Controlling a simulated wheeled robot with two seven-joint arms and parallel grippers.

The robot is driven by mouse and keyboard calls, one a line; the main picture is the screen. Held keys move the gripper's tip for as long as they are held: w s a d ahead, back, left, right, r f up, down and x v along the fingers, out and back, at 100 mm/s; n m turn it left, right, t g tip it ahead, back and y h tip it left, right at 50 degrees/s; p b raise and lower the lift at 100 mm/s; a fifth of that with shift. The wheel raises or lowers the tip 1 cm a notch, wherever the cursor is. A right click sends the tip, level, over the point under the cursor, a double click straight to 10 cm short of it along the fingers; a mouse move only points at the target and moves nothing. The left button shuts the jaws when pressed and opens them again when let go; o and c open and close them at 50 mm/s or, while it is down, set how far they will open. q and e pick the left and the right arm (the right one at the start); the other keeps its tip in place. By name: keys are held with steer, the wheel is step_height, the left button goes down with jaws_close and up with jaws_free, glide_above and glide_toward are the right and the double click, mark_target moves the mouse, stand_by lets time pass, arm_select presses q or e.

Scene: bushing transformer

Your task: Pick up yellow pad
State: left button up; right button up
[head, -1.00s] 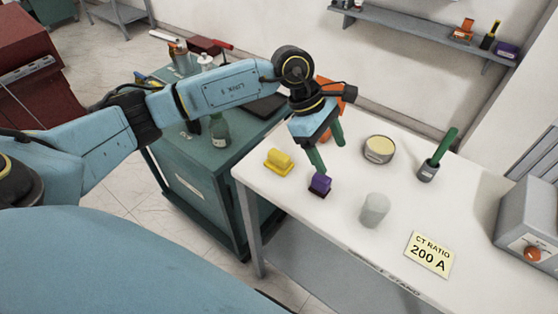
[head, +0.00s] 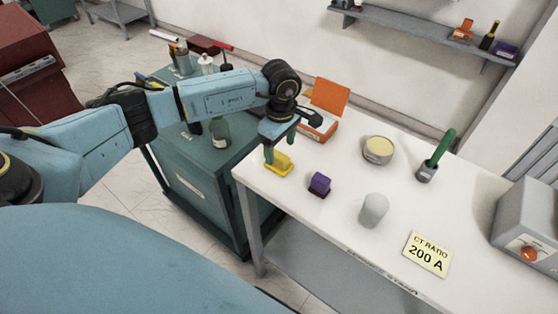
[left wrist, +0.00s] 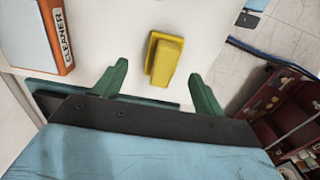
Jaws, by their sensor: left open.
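The yellow pad (head: 279,165) lies on the white table near its left corner in the head view. In the left wrist view the yellow pad (left wrist: 164,59) lies on the table ahead of the fingertips, between their lines. My left gripper (head: 281,146) is open and empty, with its green fingers just above and beside the pad. The left wrist view shows the two green fingers (left wrist: 155,78) spread apart, with nothing between them. My right gripper is not in view.
A purple block (head: 320,184) sits right of the pad. The table's left edge is close.

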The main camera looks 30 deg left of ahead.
mark_target(279, 155)
arm_select(q)
steer(key=f, duration=0.4)
steer(key=shift+s+f+p, duration=0.2)
steer(key=shift+f+p, duration=0.05)
steer(key=shift+p, duration=0.1)
steer(key=c, duration=1.1)
step_height(279, 155, up, 10)
steer(key=shift+r+b, duration=0.1)
steer(key=shift+b, duration=0.4)
